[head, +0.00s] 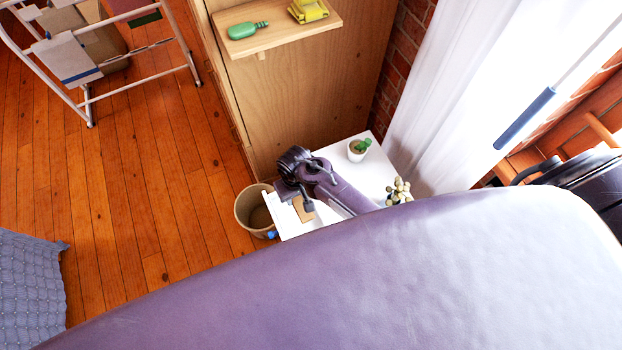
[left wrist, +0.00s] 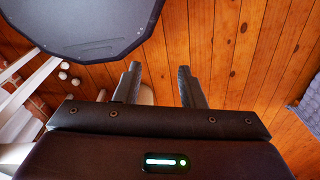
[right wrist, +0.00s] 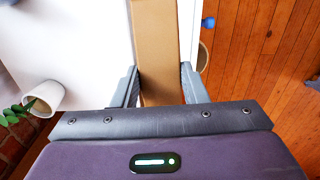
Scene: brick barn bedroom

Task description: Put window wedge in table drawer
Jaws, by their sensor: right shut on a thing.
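The window wedge, a tan wooden piece (right wrist: 157,45), is between the fingers of my right gripper (right wrist: 160,88), which is shut on it. In the head view the wedge (head: 303,209) shows beside my right gripper (head: 294,196), over the left end of the white table (head: 330,160). A blue knob (head: 272,235) shows at the table's left edge, and also in the right wrist view (right wrist: 208,22). I cannot tell how far the drawer is open. My left gripper (left wrist: 158,88) is open and empty above the wood floor; it is not seen in the head view.
A woven bin (head: 252,211) stands at the table's left end. A white pot with a cactus (head: 358,149) and a knobbly plant (head: 399,192) stand on the table. A wooden cabinet (head: 310,90) rises behind it. The floor (head: 130,170) to the left is mostly clear.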

